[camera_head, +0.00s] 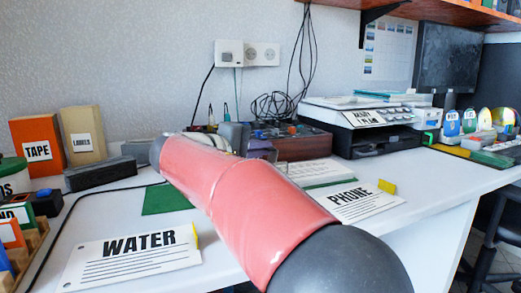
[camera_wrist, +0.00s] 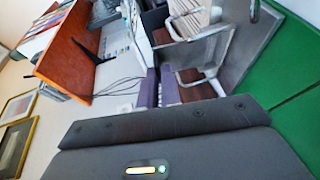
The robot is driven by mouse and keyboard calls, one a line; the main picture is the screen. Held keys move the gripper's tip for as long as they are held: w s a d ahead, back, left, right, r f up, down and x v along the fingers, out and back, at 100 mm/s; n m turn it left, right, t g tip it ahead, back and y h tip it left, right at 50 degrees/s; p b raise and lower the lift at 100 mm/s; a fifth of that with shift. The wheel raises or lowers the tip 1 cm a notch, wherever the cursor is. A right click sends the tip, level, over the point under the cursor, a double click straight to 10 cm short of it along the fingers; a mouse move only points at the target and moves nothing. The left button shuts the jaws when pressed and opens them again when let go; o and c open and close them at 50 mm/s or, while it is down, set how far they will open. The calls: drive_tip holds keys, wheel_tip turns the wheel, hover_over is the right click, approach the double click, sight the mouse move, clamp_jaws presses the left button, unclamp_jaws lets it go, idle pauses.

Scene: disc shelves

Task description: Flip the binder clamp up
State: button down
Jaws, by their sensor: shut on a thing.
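A WATER card (camera_head: 135,258) and a PHONE card (camera_head: 360,204) lie in front. A brown box (camera_head: 303,144) and a black tray (camera_head: 372,141) stand behind to the right. A dark block (camera_head: 100,173) lies left.

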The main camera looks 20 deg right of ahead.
drive_tip(key=c, duration=1.6)
unclamp_jaws()
drive_tip(key=v, duration=0.8)
drive_tip(key=shift+p, duration=0.4)
